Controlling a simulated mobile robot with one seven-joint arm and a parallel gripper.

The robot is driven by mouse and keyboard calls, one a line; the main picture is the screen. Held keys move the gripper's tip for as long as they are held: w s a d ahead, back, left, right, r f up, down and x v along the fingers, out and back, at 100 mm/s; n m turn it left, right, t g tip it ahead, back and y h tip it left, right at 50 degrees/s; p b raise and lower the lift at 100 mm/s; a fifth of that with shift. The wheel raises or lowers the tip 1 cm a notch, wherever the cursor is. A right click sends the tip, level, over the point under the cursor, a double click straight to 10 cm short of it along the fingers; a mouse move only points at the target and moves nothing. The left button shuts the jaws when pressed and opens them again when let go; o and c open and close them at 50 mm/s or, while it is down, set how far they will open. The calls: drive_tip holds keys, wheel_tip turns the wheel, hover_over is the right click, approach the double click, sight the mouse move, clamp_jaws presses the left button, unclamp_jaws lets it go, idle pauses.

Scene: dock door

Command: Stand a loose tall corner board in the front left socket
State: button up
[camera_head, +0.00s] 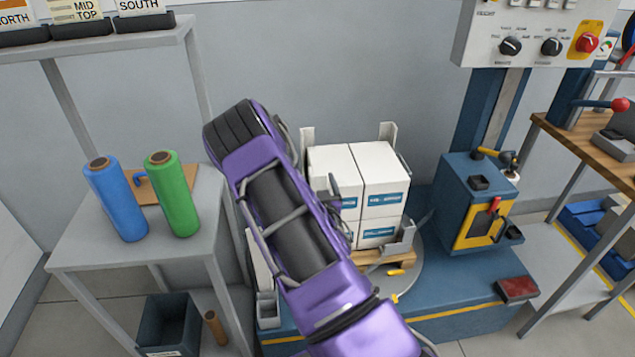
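A stack of white cartons (382,179) stands on a wooden pallet (372,257) on a round turntable plate (412,278). Pale corner boards show at the back left (307,136) and back right (388,134) of the stack. A grey bracket (402,240) sits at its front right corner. The front left corner and its socket are hidden behind my purple arm. A tall pale board (262,262) stands in a grey holder (268,309) left of my arm, partly covered. Only a small grey part, perhaps of my gripper (335,190), shows beside the cartons; its fingers are unclear.
A grey side table (90,240) at the left bears blue (115,199) and green (173,194) film rolls. A dark bin (168,325) is below. A blue machine box (472,200) stands right of the turntable, and a wooden-topped bench (590,150) at far right.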

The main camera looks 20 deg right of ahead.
drive_tip(key=v, duration=1.2)
idle(0.4)
